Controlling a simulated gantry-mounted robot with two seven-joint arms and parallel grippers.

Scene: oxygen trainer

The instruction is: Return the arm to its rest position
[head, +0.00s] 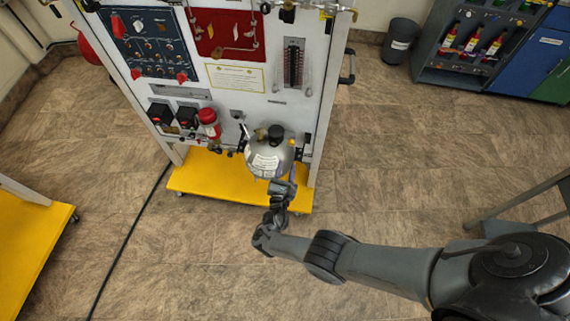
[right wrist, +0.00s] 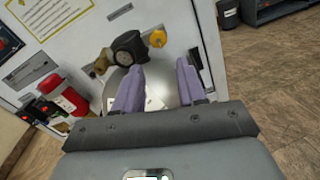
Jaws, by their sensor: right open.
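My right gripper (head: 283,188) is at the front of a silver tank (head: 268,158) on the trainer's yellow base. In the right wrist view its two purple-grey fingers (right wrist: 158,90) are apart, with the silver tank (right wrist: 157,88) behind and between them. I see nothing held in the fingers. A dark gauge or valve (right wrist: 130,47) and a yellow knob (right wrist: 158,38) sit above the tank. Whether the fingers touch the tank, I cannot tell. My right arm reaches in from the lower right of the head view. My left gripper is not in view.
The white trainer panel (head: 262,103) stands on a yellow wheeled base (head: 215,180). A red-topped canister (head: 209,122) is left of the tank. A grey table frame (head: 520,205) is at the right, a bin (head: 400,42) and cabinet at the back right. Floor right of the trainer is clear.

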